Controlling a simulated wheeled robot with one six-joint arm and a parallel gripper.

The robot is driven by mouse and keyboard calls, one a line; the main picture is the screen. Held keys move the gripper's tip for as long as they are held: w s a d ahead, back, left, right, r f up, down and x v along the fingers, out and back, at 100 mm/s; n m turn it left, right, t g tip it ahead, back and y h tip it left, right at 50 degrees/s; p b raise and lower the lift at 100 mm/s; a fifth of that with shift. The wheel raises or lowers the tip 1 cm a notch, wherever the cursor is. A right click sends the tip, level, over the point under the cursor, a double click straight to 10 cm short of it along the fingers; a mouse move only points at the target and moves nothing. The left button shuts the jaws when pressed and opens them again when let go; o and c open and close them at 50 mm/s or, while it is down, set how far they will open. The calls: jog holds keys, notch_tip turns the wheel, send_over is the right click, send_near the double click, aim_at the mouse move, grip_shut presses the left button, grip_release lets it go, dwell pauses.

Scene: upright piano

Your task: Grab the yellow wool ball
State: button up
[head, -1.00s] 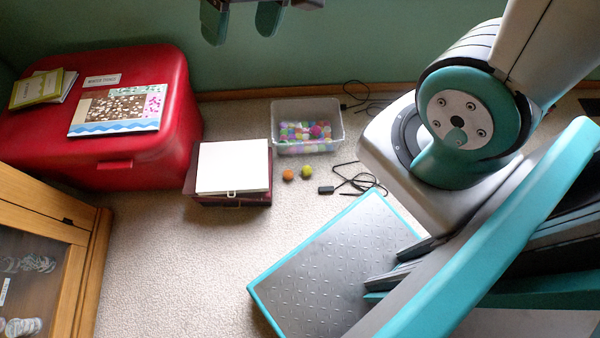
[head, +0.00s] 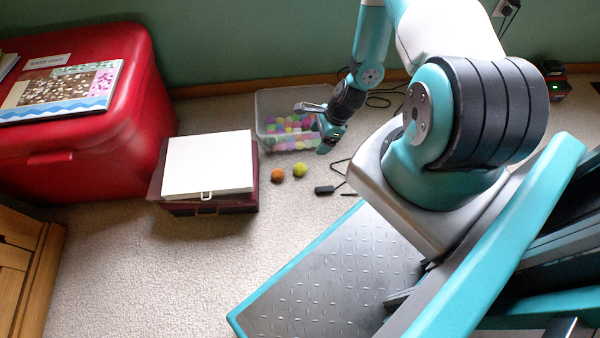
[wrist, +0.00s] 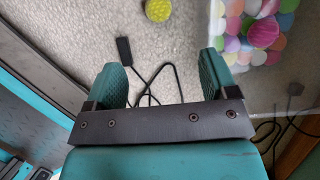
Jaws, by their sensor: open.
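The yellow wool ball (head: 300,170) lies on the carpet beside an orange ball (head: 278,175), in front of the clear bin. In the wrist view the yellow ball (wrist: 158,10) is at the top edge, partly cut off, beyond the fingertips. My gripper (head: 312,127) is over the front of the bin in the head view. In the wrist view my gripper (wrist: 163,75) has its two teal fingers wide apart with nothing between them. The gripper is apart from the yellow ball.
A clear bin (head: 262,128) of colourful balls stands behind the yellow ball. A white-topped dark box (head: 208,165) is to the left, by a red chest (head: 100,150). Black cables (head: 340,172) and a small black block (head: 324,190) lie on the carpet.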

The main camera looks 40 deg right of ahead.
aim_at(302, 165)
jog(key=b+x, duration=0.6)
jog(key=x, duration=0.5)
jog(key=shift+f, duration=0.1)
jog(key=b+x, duration=0.3)
jog(key=x, duration=0.1)
jog(key=shift+s+f+b, duration=0.2)
jog(key=shift+b, duration=0.15)
jog(key=shift+w+a+f, duration=0.15)
jog(key=shift+f, duration=0.25)
jog(key=shift+r, duration=0.1)
jog(key=shift+c, duration=0.2)
jog(key=c, duration=1)
